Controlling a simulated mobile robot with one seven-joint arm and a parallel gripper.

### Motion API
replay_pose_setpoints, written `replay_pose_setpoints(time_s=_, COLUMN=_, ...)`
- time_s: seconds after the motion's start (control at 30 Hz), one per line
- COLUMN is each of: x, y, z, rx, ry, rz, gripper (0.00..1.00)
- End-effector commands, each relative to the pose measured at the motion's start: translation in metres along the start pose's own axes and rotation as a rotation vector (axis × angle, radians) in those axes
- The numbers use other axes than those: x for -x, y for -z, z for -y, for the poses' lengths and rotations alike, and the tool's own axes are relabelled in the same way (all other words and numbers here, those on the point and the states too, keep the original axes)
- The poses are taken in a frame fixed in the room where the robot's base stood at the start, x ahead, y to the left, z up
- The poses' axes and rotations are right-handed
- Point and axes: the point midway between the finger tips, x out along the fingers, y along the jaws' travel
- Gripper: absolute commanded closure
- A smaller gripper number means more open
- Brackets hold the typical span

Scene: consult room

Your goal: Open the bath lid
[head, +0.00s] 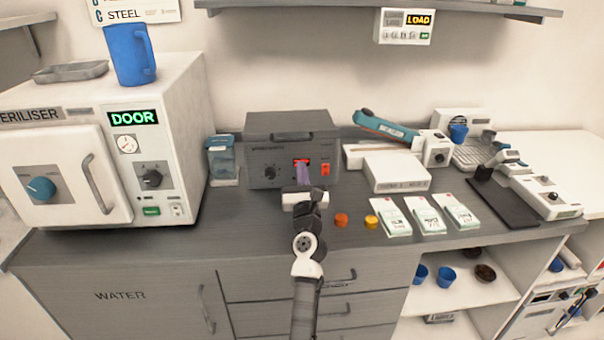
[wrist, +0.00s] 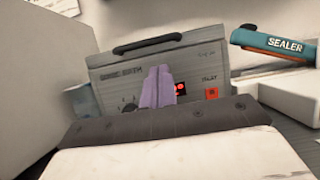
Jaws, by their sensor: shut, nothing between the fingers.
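The bath is a grey box (head: 262,160) on the counter, with a dial, a red display and a red-orange start button on its front. Its lid (head: 265,124) is on top and looks shut, with a dark bar handle (head: 292,136) along the upper front edge. In the wrist view the handle (wrist: 161,43) shows above the front panel (wrist: 205,72). My gripper (head: 302,168) has purple fingers that are together and empty. They are in front of the bath's front face, below the handle, and hide part of the panel. I cannot tell whether the fingertips touch it.
A steriliser (head: 85,160) stands to the left, with a blue jug (head: 130,54) on top. A clear container (head: 222,160) is just left of the bath. A teal sealer (head: 385,128) is to the right. Orange (head: 341,220) and yellow (head: 371,221) caps and several packets lie in front.

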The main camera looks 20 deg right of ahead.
Motion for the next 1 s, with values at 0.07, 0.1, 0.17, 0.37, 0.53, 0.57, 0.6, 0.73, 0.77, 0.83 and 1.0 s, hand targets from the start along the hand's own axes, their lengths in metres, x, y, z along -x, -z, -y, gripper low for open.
replay_pose_setpoints(time_s=0.07, x=-0.017, y=-0.002, z=0.001, rx=0.001, ry=0.001, rz=0.002, gripper=1.00)
replay_pose_setpoints(time_s=0.1, x=-0.023, y=-0.001, z=0.001, rx=0.001, ry=0.001, rz=0.001, gripper=1.00)
replay_pose_setpoints(time_s=0.17, x=-0.033, y=-0.002, z=0.000, rx=0.002, ry=0.000, rz=0.001, gripper=1.00)
replay_pose_setpoints(time_s=0.37, x=-0.053, y=-0.001, z=0.000, rx=0.000, ry=0.000, rz=0.001, gripper=1.00)
replay_pose_setpoints(time_s=0.53, x=-0.059, y=0.000, z=0.000, rx=0.001, ry=0.000, rz=0.000, gripper=1.00)
replay_pose_setpoints(time_s=0.57, x=-0.059, y=0.000, z=0.000, rx=0.001, ry=0.000, rz=0.000, gripper=1.00)
replay_pose_setpoints(time_s=0.6, x=-0.059, y=0.000, z=0.000, rx=0.001, ry=0.000, rz=0.000, gripper=1.00)
replay_pose_setpoints(time_s=0.73, x=-0.059, y=0.000, z=0.000, rx=0.001, ry=0.000, rz=0.000, gripper=1.00)
replay_pose_setpoints(time_s=0.77, x=-0.059, y=0.000, z=0.000, rx=0.001, ry=0.000, rz=0.000, gripper=1.00)
replay_pose_setpoints(time_s=0.83, x=-0.059, y=-0.001, z=0.000, rx=0.001, ry=0.000, rz=0.000, gripper=1.00)
replay_pose_setpoints(time_s=1.0, x=-0.063, y=-0.002, z=0.001, rx=0.000, ry=0.000, rz=0.002, gripper=1.00)
